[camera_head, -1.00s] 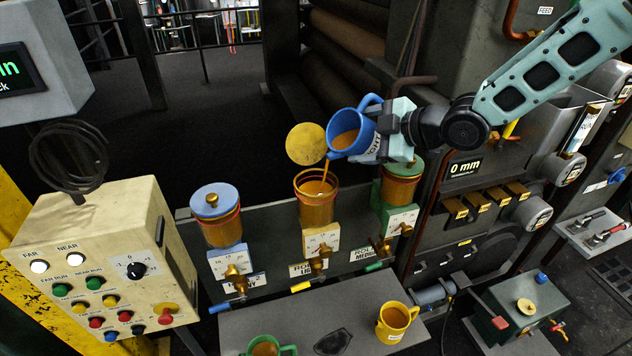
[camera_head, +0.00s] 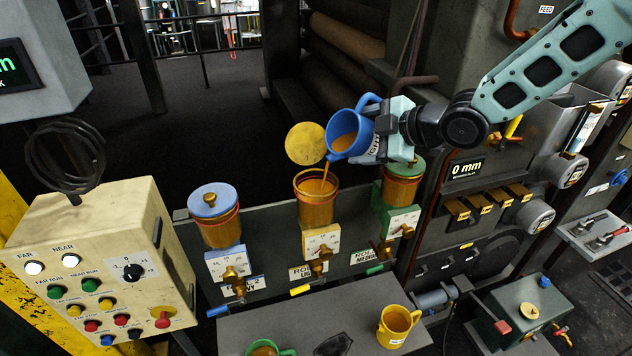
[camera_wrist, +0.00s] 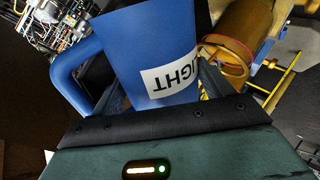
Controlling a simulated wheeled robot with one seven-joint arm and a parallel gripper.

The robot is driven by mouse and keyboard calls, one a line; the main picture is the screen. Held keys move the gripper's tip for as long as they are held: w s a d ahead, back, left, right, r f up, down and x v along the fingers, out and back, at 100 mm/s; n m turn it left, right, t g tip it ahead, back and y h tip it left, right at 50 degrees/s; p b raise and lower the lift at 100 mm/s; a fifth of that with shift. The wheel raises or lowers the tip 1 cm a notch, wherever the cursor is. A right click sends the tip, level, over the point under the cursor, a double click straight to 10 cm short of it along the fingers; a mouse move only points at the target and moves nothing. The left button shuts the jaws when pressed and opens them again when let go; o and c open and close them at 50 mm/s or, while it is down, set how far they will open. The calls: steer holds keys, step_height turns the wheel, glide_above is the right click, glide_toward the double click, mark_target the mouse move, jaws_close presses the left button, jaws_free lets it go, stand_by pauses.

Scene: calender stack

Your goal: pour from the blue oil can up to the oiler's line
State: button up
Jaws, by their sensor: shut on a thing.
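My gripper (camera_head: 385,132) is shut on the blue oil can (camera_head: 339,133), which is tilted with its mouth to the lower left. A thin stream of amber oil runs from its lip into the open middle oiler (camera_head: 316,205). The can is above this oiler and apart from it. The oiler's round yellow lid (camera_head: 305,143) stands open behind it. A red band circles the oiler near its top; the oil level against it is hard to read. In the wrist view the can (camera_wrist: 150,55) shows a white label reading "LIGHT", and the oiler (camera_wrist: 232,55) is beyond it.
A blue-lidded oiler (camera_head: 214,217) stands left and a green one (camera_head: 402,180) right, close under my gripper. A yellow can (camera_head: 397,325) and a green can (camera_head: 268,348) stand on the grey shelf (camera_head: 300,325) below. A control box (camera_head: 100,270) is at left.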

steer(key=shift+r, duration=0.15)
steer(key=shift+d+r+p, duration=0.1)
steer(key=shift+r+p, duration=0.3)
steer(key=shift+p, duration=0.7)
steer(key=m+y+p, duration=0.1)
steer(key=p, duration=0.1)
steer(key=d+m+y+p, duration=0.1)
steer(key=p, duration=0.1)
steer(key=shift+w+r+p, duration=0.3)
steer(key=shift+w+p, duration=0.05)
steer(key=shift+f+g, duration=0.3)
steer(key=shift+f, duration=0.05)
steer(key=shift+w+d+r+m+y+p, duration=0.3)
steer(key=shift+d+m+y+p, duration=0.1)
steer(key=shift+y+p, duration=0.15)
steer(key=shift+w+d+f+m+y, duration=0.2)
steer(key=shift+w+d+m+y, duration=0.2)
steer(key=shift+d, duration=0.2)
steer(key=shift+w+d+r+m+y, duration=0.1)
steer(key=shift+w+d+m+y, duration=0.2)
steer(key=shift+d+m+y, duration=0.25)
steer(key=shift+w+d+r+m+y, duration=0.1)
steer(key=shift+w+d+m+y, duration=0.2)
steer(key=shift+d+m, duration=0.3)
steer(key=shift+w+d+r+m+y, duration=0.3)
steer(key=shift+d+r+m+y, duration=0.2)
steer(key=shift+r+m+y, duration=0.2)
step_height(320, 180, up, 6)
